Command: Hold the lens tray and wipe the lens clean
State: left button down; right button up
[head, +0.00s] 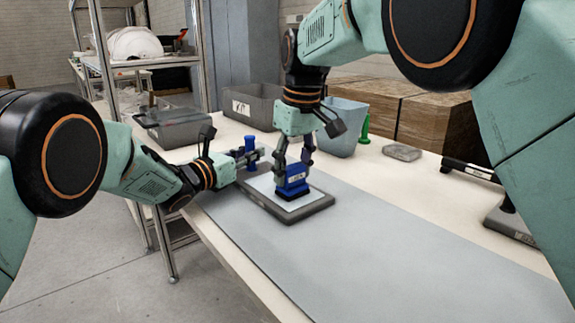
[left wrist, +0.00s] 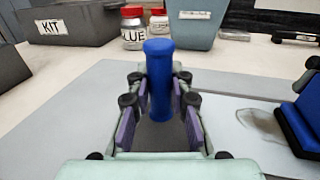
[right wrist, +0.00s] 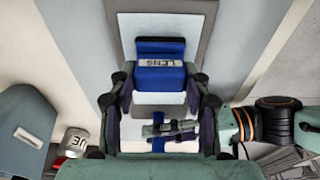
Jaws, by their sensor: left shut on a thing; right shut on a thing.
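The lens tray (head: 283,216) is a flat dark grey tray on the grey mat. A pale lens pane (head: 262,184) lies in it, and a grey smudge (left wrist: 262,124) shows on the pane in the left wrist view. A blue upright post (left wrist: 158,75) stands at the tray's left end. My left gripper (head: 256,157) is shut around this post from the side. My right gripper (head: 293,163) points down and is shut on a blue block labelled LENS (right wrist: 160,77), a wiper. The wiper's dark underside is at the pane; exact contact cannot be told.
Cardboard boxes (head: 430,115) are further back. The mat (head: 390,250) is clear at the front right.

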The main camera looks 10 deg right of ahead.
jog(key=shift+s+d, duration=0.5)
jog(key=shift+s, duration=0.35)
jog(key=shift+s+d, duration=0.45)
jog(key=shift+s, duration=0.4)
jog(key=shift+w, duration=0.1)
jog(key=shift+w+a+f, duration=0.1)
jog(key=shift+w+a, duration=0.45)
jog(key=shift+w, duration=0.4)
jog(key=shift+w+a+r, duration=0.1)
jog(key=shift+w+a, duration=0.5)
jog(key=shift+w, duration=0.3)
jog(key=shift+w+a+f, duration=0.1)
jog(key=shift+w+a, duration=0.45)
jog(key=shift+w, duration=0.4)
jog(key=shift+s+d, duration=0.55)
jog(key=shift+s, duration=0.4)
jog(key=shift+s+d, duration=0.6)
jog(key=shift+s, duration=0.4)
jog(key=shift+s+d, duration=0.55)
jog(key=shift+s, duration=0.4)
jog(key=shift+w+a, duration=0.55)
jog(key=shift+w, duration=0.4)
jog(key=shift+w+a, duration=0.6)
jog(key=shift+w, duration=0.4)
jog(key=shift+w+a, duration=0.55)
jog(key=shift+w, duration=0.4)
